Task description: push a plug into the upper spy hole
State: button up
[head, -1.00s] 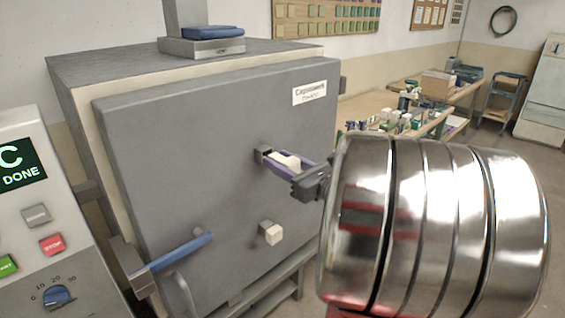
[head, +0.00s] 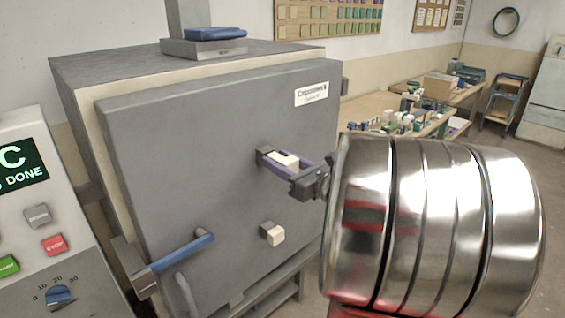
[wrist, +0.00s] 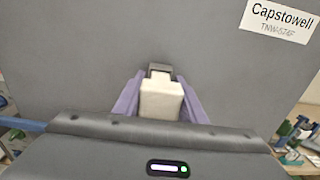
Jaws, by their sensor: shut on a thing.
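My gripper (head: 283,163) is at the kiln door (head: 180,150), with its purple fingers shut on a cream plug (head: 285,160). In the wrist view the plug (wrist: 161,99) sits between the two fingers, in front of a dark fitting (wrist: 160,70) on the door, which is the upper spy hole. The plug's far end is at or very near this fitting; I cannot tell how far in it is. A second cream plug (head: 274,236) sits in the lower spy hole below.
The blue door handle (head: 183,253) is at the door's lower left. A control panel (head: 40,220) with a DONE screen stands at the left. Cluttered benches (head: 420,110) stand behind.

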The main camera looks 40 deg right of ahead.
aim_at(293, 168)
jog(key=shift+w, duration=2)
dwell(0.4)
jog(key=o, duration=1.2)
jog(key=shift+o, duration=0.4)
jog(key=shift+o, duration=0.6)
jog(key=shift+s, duration=0.15)
jog(key=shift+s+d, duration=0.1)
jog(key=shift+s, duration=4.5)
grip_shut()
